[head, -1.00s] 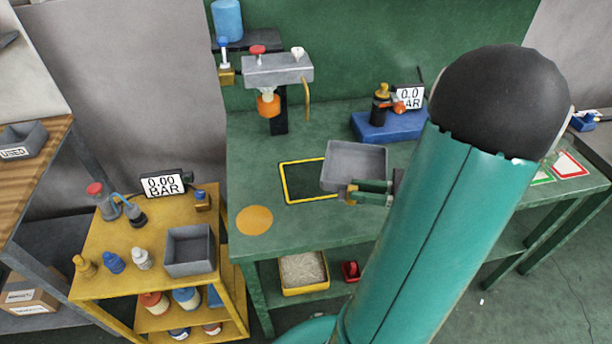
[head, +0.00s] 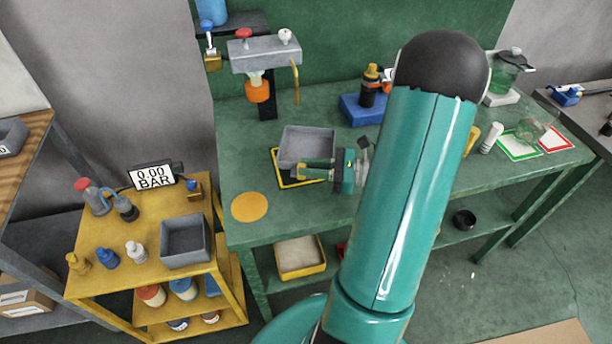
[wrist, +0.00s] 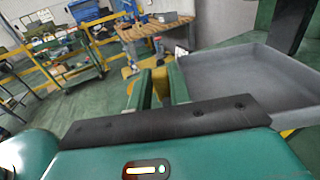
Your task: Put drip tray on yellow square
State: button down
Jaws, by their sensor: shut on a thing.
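The drip tray (head: 306,144) is a shallow grey square tray over the yellow square (head: 284,182) on the green bench. The square is a yellow outline, and its left and front edges show past the tray. I cannot tell whether the tray touches the bench or hangs just above it.
A valve manifold (head: 264,55) with an orange part stands behind the tray. A blue block (head: 362,110) with a dark bottle is to the right. An orange disc (head: 249,207) marks bare bench at front left. A yellow cart (head: 85,225) holds another grey bin (head: 186,241).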

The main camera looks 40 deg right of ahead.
jog(key=shift+w+a+f, duration=0.1)
jog(key=shift+w+f, duration=0.5)
jog(key=shift+f, duration=0.1)
jog(key=shift+w+f, duration=0.15)
jog(key=shift+f, duration=0.75)
jog(key=shift+w+f, duration=0.1)
jog(key=shift+f, duration=0.75)
jog(key=shift+f, duration=0.15)
jog(key=c, duration=1.3)
grip_release()
